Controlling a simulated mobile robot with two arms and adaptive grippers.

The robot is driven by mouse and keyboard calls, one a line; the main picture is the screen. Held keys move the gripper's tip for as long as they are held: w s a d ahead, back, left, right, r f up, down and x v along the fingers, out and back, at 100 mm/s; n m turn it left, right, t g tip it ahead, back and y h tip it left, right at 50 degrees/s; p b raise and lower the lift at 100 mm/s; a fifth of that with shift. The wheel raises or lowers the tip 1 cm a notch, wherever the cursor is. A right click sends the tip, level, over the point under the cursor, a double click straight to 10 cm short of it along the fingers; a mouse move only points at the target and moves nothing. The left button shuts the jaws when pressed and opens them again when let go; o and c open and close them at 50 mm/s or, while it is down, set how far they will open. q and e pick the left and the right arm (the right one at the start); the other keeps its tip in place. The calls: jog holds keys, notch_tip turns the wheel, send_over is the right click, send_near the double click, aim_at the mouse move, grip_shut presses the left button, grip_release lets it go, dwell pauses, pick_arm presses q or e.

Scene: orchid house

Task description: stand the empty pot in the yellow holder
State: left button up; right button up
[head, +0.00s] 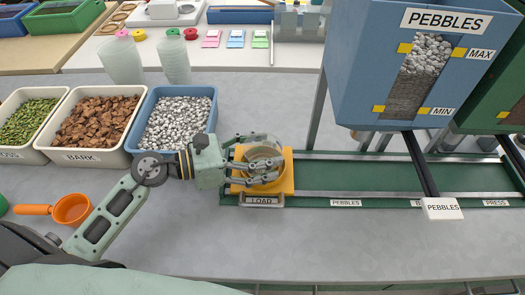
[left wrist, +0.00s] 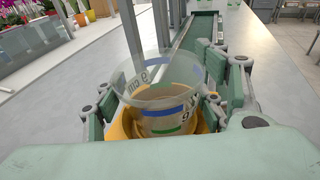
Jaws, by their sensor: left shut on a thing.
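The clear empty pot (head: 262,152) is upright at the yellow holder (head: 287,182) marked LOAD, at the left end of the green track. My left gripper (head: 270,165) is shut on the pot, with fingers on both sides of it. In the left wrist view the pot (left wrist: 160,98) shows blue and green bands and a "9 cm" mark, and yellow of the holder (left wrist: 120,128) shows around its lower part. I cannot tell whether the pot's base touches the holder's floor. My right gripper is not in view.
The green track (head: 390,173) runs right, under the blue PEBBLES hopper (head: 365,60) with its lever (head: 442,208). Bins of bark (head: 98,120) and pebbles (head: 180,120) stand left. An orange scoop (head: 70,209) lies nearby.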

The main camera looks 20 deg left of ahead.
pick_arm(q)
jog(key=o, duration=1.2)
jog(key=shift+o, duration=0.2)
jog(key=v, duration=1.2)
